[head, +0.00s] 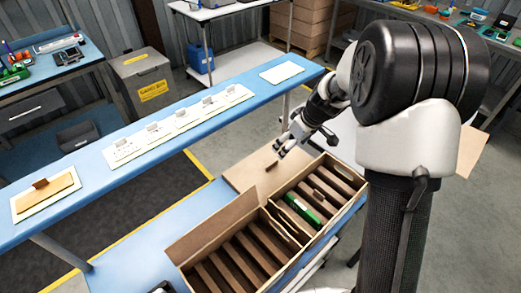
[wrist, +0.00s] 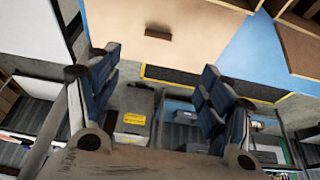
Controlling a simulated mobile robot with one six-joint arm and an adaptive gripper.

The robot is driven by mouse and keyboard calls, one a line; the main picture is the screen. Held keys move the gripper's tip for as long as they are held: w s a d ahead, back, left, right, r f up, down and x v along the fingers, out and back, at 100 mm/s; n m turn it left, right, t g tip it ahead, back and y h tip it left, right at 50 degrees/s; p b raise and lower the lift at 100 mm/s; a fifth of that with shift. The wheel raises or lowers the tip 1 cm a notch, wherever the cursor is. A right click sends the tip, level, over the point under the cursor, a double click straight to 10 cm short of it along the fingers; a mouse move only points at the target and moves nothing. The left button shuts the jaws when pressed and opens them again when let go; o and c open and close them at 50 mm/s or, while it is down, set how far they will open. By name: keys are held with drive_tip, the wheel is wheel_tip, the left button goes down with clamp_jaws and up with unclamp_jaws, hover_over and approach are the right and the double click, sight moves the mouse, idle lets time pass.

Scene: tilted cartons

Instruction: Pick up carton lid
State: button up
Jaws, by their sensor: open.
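A flat brown carton lid (head: 250,170) with a small dark brown grip (head: 271,165) is at the far side of the open cartons, over the blue bench. In the wrist view the lid (wrist: 200,38) is at the top, its grip (wrist: 158,33) near its middle. My gripper (head: 284,148) is above the lid, close to the grip in the head view; the wrist view shows the fingers (wrist: 160,80) spread and empty, apart from the grip. A similar brown lid (head: 60,188) with a grip lies on a white pad at the left end of the blue shelf.
Two open, divided cartons stand side by side: the left (head: 196,243) shows empty slots, the right (head: 352,209) holds a green item (head: 304,208). The long blue shelf (head: 85,165) carries several white labelled holders. A grey bin (head: 142,75) stands behind.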

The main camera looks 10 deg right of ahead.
drive_tip(key=b, duration=0.3)
approach(273, 164)
drive_tip(key=x, duration=0.2)
drive_tip(key=shift+s+f, duration=0.15)
drive_tip(key=shift+f, duration=0.3)
drive_tip(key=shift+w+b+x, duration=0.2)
drive_tip(key=shift+b+x, duration=0.35)
drive_tip(key=shift+x, duration=2.6)
drive_tip(key=shift+a+r, duration=0.15)
drive_tip(key=shift+c, duration=0.5)
drive_tip(key=c, duration=0.9)
